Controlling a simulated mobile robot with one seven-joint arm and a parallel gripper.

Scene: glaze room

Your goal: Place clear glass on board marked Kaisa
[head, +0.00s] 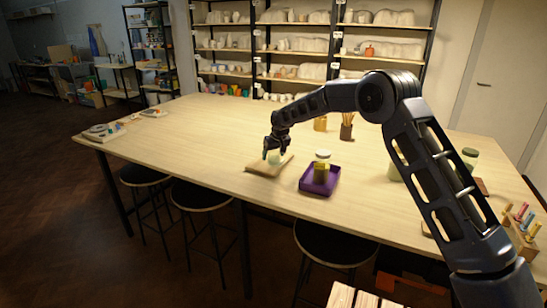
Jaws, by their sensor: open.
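My gripper (273,153) points down over a small wooden board (257,169) near the front edge of the long table. A small pale greenish, see-through thing (275,158), perhaps the clear glass, stands on this board right at the fingertips. The gripper is open around or just beside it; I cannot tell which, as the fingers partly hide it. Any name on the board is too small to read. Two more boards with small things on them lie at the table's left end, one nearer (103,132) and one farther back (153,112); their marks are unreadable too.
A purple tray (308,187) holding a yellowish block and a pale-topped thing is right of the board. A brush pot (346,132) and jars stand farther right. Black stools (199,195) line the front. The table's left middle is clear.

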